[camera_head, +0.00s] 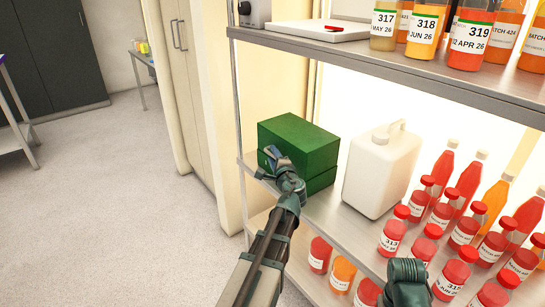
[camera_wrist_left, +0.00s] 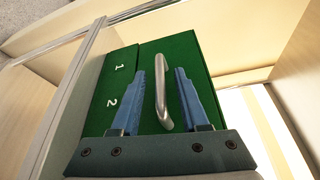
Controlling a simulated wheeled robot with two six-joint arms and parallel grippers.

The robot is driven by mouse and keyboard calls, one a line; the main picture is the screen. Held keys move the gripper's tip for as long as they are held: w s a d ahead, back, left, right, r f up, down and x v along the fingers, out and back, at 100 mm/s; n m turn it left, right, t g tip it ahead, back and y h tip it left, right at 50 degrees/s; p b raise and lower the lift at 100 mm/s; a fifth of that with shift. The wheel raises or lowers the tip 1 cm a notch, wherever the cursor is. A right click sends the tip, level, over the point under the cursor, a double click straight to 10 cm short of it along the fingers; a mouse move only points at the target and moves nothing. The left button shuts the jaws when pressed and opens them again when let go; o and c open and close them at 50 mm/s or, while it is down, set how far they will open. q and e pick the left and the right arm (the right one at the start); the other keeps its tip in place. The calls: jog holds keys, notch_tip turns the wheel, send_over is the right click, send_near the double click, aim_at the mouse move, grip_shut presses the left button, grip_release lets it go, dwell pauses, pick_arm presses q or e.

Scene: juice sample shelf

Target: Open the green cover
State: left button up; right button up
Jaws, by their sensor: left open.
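The green box with its cover (camera_head: 298,139) stands on the middle shelf at the left end. In the left wrist view the green cover (camera_wrist_left: 188,46) bears a silver bar handle (camera_wrist_left: 165,85); white numbers 1 and 2 show on the green strip beside it. My left gripper (camera_head: 270,161) is at the box's front face. Its open blue fingers (camera_wrist_left: 170,65) lie on either side of the handle in the wrist view, with visible gaps. Whether the fingertips reach past the bar's depth is hard to tell. My right gripper (camera_head: 405,278) is at the bottom; its fingers are not visible.
A white jug (camera_head: 378,172) stands just right of the box. Several red-capped sample bottles (camera_head: 432,232) fill the shelf farther right. The upper shelf (camera_head: 400,50) overhangs with more bottles and a scale. Shelf posts are close on the left; open floor (camera_head: 110,200) lies beyond.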

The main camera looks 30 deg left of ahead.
pick_arm(q)
jog(key=shift+w+a, duration=0.3)
jog(key=shift+w, duration=0.05)
grip_shut()
dwell(1.3)
